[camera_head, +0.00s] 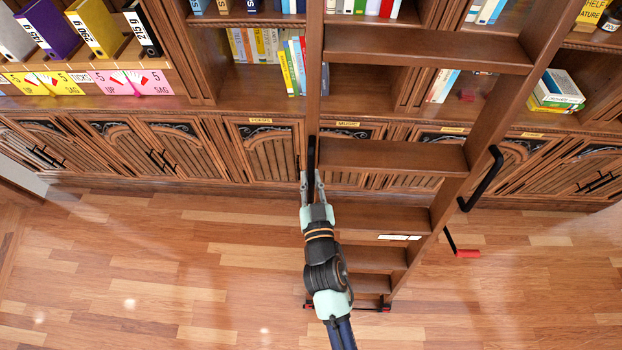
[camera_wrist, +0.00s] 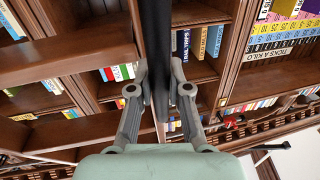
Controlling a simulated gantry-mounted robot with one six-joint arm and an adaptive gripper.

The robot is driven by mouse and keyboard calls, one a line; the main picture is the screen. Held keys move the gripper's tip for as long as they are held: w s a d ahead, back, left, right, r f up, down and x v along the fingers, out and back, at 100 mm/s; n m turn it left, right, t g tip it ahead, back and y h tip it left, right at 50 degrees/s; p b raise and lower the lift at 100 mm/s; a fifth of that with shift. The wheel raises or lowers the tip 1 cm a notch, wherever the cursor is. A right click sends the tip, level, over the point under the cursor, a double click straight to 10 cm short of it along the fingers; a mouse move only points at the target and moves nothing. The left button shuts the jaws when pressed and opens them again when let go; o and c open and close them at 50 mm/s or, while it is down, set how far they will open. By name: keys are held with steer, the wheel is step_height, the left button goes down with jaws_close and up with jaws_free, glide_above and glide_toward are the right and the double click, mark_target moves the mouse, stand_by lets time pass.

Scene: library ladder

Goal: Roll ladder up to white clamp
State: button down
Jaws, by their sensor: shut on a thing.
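The wooden ladder (camera_head: 392,158) leans against the bookcase right of centre in the head view, with broad brown rungs. A black handle (camera_head: 311,150) stands along its left rail. My gripper (camera_head: 311,174) is at that handle, with its fingers shut on it from either side. In the wrist view the black handle (camera_wrist: 156,40) runs between the two fingers of my gripper (camera_wrist: 160,82). A second black handle (camera_head: 483,180) is on the ladder's right rail. I cannot make out a white clamp in either view.
Cabinet doors (camera_head: 180,150) line the wall below the bookshelves. A black lever with a red grip (camera_head: 467,254) sticks out right of the ladder's lower part. The wooden floor (camera_head: 150,270) left of the ladder is clear. Binders (camera_head: 95,28) stand upper left.

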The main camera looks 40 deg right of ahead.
steer(key=c, duration=1.1)
jaws_free()
steer(key=shift+d, duration=0.1)
steer(key=v, duration=1.2)
